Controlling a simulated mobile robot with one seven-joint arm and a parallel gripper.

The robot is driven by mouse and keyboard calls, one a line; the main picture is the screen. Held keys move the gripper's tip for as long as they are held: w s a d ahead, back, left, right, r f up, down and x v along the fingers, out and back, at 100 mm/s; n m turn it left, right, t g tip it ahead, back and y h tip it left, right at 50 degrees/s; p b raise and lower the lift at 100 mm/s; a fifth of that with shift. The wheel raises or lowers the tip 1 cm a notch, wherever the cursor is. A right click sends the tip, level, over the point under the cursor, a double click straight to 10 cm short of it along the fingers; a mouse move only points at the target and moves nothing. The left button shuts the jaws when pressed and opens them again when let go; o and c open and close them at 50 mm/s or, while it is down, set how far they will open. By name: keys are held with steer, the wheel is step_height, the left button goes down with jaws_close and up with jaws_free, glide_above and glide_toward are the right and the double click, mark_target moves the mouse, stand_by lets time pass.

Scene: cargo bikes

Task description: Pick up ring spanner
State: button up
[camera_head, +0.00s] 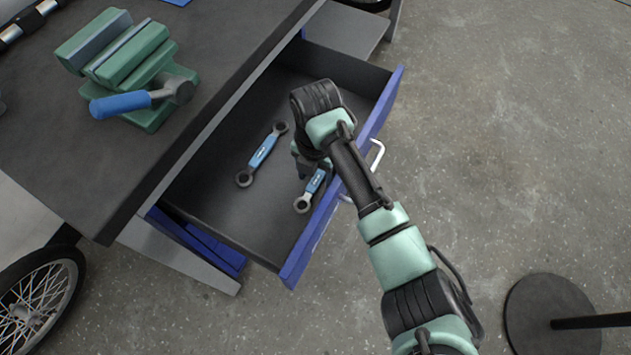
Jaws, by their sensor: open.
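Two ring spanners with blue handles and dark ring ends lie in the open drawer (222,195). The first ring spanner (263,152) lies clear in the middle of the drawer floor, slanting up to the right. The second ring spanner (313,188) lies nearer the drawer's blue front. My gripper (312,172) points down into the drawer over the upper end of the second spanner. My arm hides that end and most of the gripper. The gripper is open, and I cannot tell whether its fingers touch the spanner.
The drawer's blue front panel (345,170) with its handle (377,156) stands under my arm. The workbench (70,140) is at left, with a green vise (120,50) and a blue-handled tool (120,104). A dark round base (550,315) stands at lower right.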

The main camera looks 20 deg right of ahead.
mark_target(316, 181)
steer(key=shift+f, duration=0.25)
jaws_close()
steer(key=shift+r, duration=0.1)
step_height(316, 181, up, 10)
steer(key=p, duration=0.2)
stand_by(0.4)
